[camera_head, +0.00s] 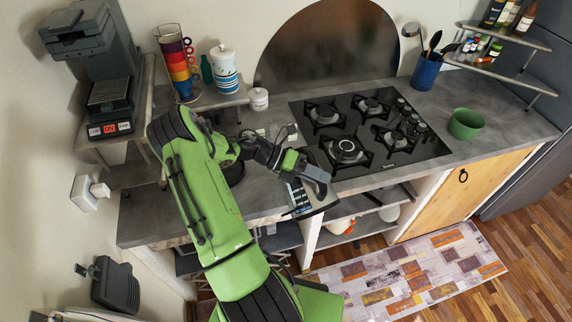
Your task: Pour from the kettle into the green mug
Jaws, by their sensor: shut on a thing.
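The green mug (466,129) stands upright on the counter, right of the gas hob. Its open rim faces up, but I cannot see what is inside. My gripper (306,169) is near the counter's front edge, in front of the hob and well left of the mug. It is shut on a grey, curved, handle-like part that I take for the kettle (318,178). The kettle's spout and most of its body cannot be made out, so I cannot tell its tilt.
The hob (370,130) lies between my gripper and the mug. A blue utensil pot (426,72) and a tiered shelf (505,40) stand behind the mug. Stacked colourful cups (180,65), a striped canister (225,70) and a coffee machine (108,100) are at left.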

